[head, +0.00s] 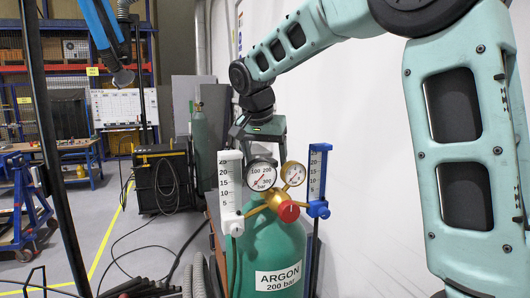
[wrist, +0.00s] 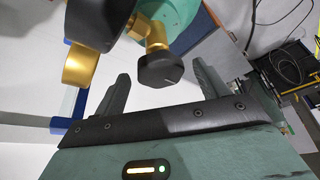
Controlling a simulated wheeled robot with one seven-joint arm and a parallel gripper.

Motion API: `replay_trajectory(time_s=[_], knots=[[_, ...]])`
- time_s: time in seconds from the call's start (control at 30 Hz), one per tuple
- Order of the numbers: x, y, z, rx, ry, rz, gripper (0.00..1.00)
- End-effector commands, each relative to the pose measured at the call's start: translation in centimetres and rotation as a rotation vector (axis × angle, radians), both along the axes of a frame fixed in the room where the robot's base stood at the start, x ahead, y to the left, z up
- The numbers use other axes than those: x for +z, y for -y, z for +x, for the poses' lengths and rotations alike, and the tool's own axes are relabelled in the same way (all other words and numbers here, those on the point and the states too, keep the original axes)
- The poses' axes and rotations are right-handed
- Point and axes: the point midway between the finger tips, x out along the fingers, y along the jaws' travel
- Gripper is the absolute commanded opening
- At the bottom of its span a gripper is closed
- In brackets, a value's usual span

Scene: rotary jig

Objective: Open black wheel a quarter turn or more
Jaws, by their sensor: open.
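The black wheel (wrist: 160,70) shows in the wrist view, a dark faceted knob on a brass stem (wrist: 157,33). My gripper (wrist: 161,78) is open, with one finger on each side of the wheel in the picture. Gaps show between the wheel and both fingers; how deep it sits between them is hard to tell. In the head view my gripper (head: 257,130) is behind the round pressure gauge (head: 261,176), its fingertips hidden. The black wheel cannot be made out there. The green argon cylinder (head: 270,247) stands upright below the regulator.
A red knob (head: 288,211) and a smaller gauge (head: 293,174) are on the brass regulator. A white flow tube (head: 230,187) stands at left and a blue one (head: 318,180) at right. A black welding unit (head: 162,180) with cables stands behind left. A white wall is at right.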

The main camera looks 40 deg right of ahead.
Motion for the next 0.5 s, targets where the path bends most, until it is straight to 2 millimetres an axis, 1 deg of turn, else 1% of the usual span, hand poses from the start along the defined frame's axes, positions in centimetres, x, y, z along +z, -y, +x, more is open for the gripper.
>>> replay_trajectory(time_s=[0.27, 0.37, 0.4, 0.43, 0.5], knots=[[-0.2, 0.06, 0.03, 0.0, 0.0, 0.0, 0.73], [-0.18, 0.06, 0.03, 0.0, 0.0, 0.0, 0.48], [-0.18, 0.05, 0.04, 0.0, 0.0, 0.0, 0.37], [-0.18, 0.06, 0.03, 0.0, 0.0, 0.0, 0.29], [-0.17, 0.05, 0.03, 0.0, 0.0, 0.0, 0.28]])
